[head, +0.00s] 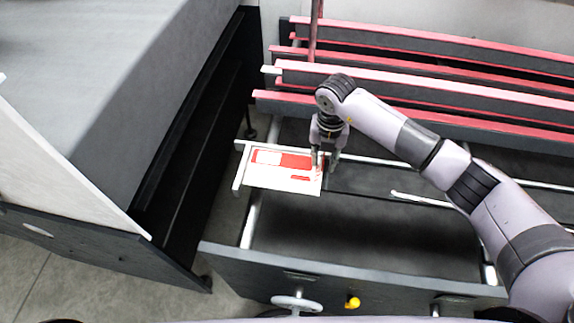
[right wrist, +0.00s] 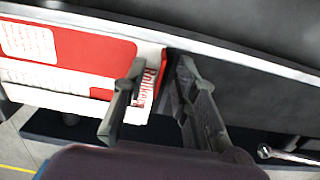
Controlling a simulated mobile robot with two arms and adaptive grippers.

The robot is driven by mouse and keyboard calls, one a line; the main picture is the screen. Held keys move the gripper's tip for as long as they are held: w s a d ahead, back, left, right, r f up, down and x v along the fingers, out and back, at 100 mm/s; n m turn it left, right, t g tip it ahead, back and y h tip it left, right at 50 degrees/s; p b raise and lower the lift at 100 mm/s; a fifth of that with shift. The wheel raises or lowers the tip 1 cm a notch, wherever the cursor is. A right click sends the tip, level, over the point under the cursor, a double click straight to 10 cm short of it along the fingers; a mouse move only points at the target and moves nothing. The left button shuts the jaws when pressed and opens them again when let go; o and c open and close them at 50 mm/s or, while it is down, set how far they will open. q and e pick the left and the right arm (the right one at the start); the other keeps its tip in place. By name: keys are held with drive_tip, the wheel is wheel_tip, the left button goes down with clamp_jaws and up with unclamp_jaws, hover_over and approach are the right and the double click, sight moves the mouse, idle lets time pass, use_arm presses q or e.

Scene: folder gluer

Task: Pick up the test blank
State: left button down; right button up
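The test blank (head: 283,180) is a flat white sheet with red printed panels, lying at the left end of the machine's feed bed. In the right wrist view the blank (right wrist: 70,60) fills the upper left, with red lettering near its right edge. My right gripper (head: 325,164) points down at the blank's right edge. In the right wrist view its fingers (right wrist: 162,72) are apart, one over the printed edge and one beyond it over the dark belt. Whether the fingers touch the blank cannot be told. My left gripper is out of view.
Red-edged rails (head: 430,80) run across the machine behind my right arm. A dark front panel (head: 350,273) carries a white handwheel (head: 297,302) and a yellow knob (head: 352,302). A large grey cabinet (head: 110,80) stands at left, with a gap before the bed.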

drive_tip(key=shift+c, duration=0.3)
clamp_jaws()
drive_tip(key=shift+r, duration=0.1)
idle(0.4)
